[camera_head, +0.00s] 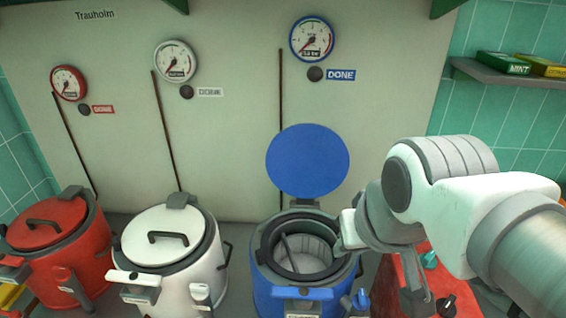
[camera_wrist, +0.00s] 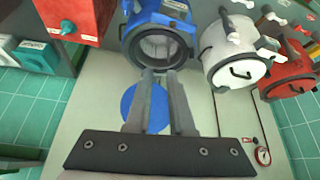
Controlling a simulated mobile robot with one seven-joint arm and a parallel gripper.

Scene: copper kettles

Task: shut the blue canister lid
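The blue canister (camera_head: 306,280) stands right of centre in the head view with its mouth uncovered. Its round blue lid (camera_head: 307,160) stands raised behind the mouth, against the pale panel. In the wrist view the canister (camera_wrist: 160,40) is at the top and the lid (camera_wrist: 150,104) shows beyond and between my fingers. My gripper (camera_wrist: 160,73) has its two fingers a little apart with nothing seen between them. In the head view my arm comes from the right and the gripper end is by the canister's right rim, partly hidden by my own wrist.
A white canister (camera_head: 165,250) and a red canister (camera_head: 55,240) stand to the left, lids down. A red box with knobs (camera_head: 400,280) is right of the blue canister, partly behind my arm. Gauges, including a blue one (camera_head: 312,40), hang on the panel (camera_head: 230,120). A shelf (camera_head: 500,72) holds boxes.

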